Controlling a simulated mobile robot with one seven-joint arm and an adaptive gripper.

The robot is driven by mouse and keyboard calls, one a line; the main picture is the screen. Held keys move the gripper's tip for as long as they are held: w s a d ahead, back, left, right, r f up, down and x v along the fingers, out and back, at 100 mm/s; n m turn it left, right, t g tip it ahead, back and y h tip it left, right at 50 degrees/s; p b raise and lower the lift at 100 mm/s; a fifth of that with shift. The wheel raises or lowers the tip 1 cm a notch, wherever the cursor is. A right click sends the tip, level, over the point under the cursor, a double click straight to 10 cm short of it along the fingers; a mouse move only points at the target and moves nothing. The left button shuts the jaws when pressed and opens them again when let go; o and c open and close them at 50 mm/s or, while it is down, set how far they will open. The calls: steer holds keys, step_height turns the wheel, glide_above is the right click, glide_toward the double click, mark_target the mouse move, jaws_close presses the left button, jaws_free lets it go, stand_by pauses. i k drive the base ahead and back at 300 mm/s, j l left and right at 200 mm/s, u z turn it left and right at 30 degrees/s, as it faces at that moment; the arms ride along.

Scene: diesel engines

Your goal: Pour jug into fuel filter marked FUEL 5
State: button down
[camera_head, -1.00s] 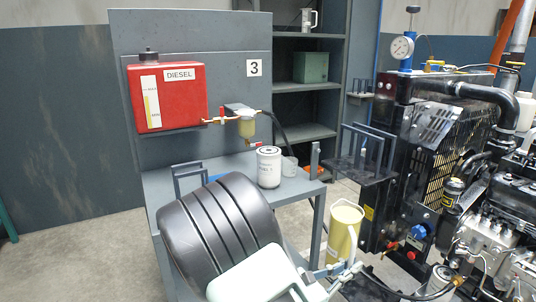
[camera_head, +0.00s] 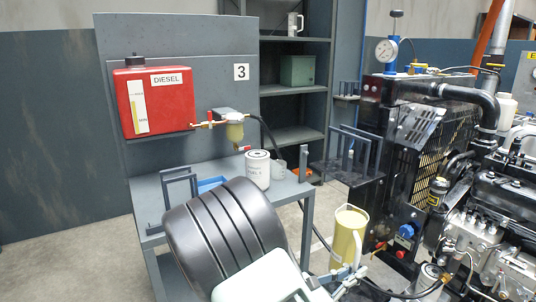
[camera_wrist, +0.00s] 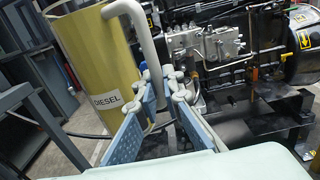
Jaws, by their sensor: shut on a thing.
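The jug (camera_head: 347,243) is yellow with a pale handle and stands upright in the air, right of the bench. In the wrist view the jug (camera_wrist: 95,70) carries a DIESEL label, and my gripper (camera_wrist: 168,84) is shut on its handle. A white fuel filter (camera_head: 256,170) stands upright on the bench, left of and beyond the jug. Its print begins with FUEL, but the number is too small to read surely.
The grey bench (camera_head: 148,190) also holds a blue tray (camera_head: 211,184), a clear cup (camera_head: 279,169) and grey racks. A red DIESEL tank (camera_head: 160,105) hangs on the panel marked 3. The engine (camera_head: 490,215) and its radiator fill the right side.

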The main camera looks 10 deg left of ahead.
mark_target(257, 162)
steer(key=z, duration=1.95)
steer(key=k+j, duration=0.35)
steer(key=j, duration=0.2)
steer(key=k+j, duration=0.4)
steer(key=j, duration=0.1)
